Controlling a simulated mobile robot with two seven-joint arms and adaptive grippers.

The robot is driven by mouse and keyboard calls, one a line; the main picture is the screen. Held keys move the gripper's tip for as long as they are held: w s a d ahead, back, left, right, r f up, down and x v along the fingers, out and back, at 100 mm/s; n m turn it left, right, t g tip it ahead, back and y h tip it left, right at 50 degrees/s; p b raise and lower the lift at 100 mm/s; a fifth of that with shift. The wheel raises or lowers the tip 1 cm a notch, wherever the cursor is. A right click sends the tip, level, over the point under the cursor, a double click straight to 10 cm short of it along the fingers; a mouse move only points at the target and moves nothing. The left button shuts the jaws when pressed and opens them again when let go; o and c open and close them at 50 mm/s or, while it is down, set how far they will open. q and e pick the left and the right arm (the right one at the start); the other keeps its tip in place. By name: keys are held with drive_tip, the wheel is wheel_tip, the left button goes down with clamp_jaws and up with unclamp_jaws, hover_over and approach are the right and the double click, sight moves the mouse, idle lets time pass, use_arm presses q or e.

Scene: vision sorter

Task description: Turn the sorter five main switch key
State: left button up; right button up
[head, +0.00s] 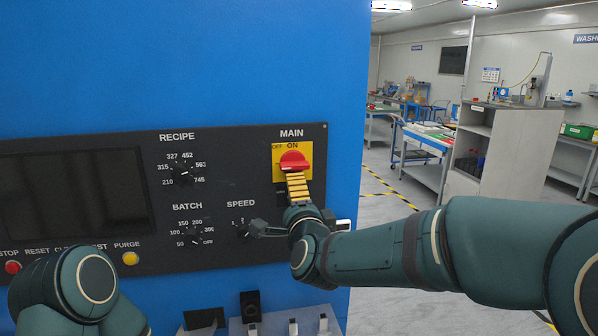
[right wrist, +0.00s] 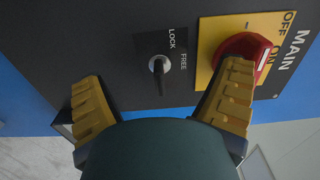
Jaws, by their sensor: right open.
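The MAIN switch is a red knob (head: 293,160) on a yellow plate (head: 279,172) marked OFF and ON, at the right of the black panel. The knob also shows in the right wrist view (right wrist: 240,43). Beside the plate in that view is a round silver key switch (right wrist: 157,64) with LOCK and FREE labels and a thin dark key or bar pointing down. In the head view my gripper hides most of it. My right gripper (right wrist: 163,77) is open, its yellow fingers on either side of the key switch. One finger overlaps the red knob; I cannot tell whether they touch. My left gripper is out of view.
The black panel (head: 90,139) on the blue cabinet (head: 180,60) also carries the RECIPE dial (head: 183,173), BATCH dial (head: 193,233), SPEED dial (head: 242,231), a red button (head: 13,267) and a yellow button (head: 130,258). Open floor and benches lie to the right.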

drive_tip(key=s+d+b, duration=0.1)
drive_tip(key=s, duration=0.6)
drive_tip(key=shift+s+d+b, duration=0.25)
drive_tip(key=shift+b, duration=0.15)
idle(0.4)
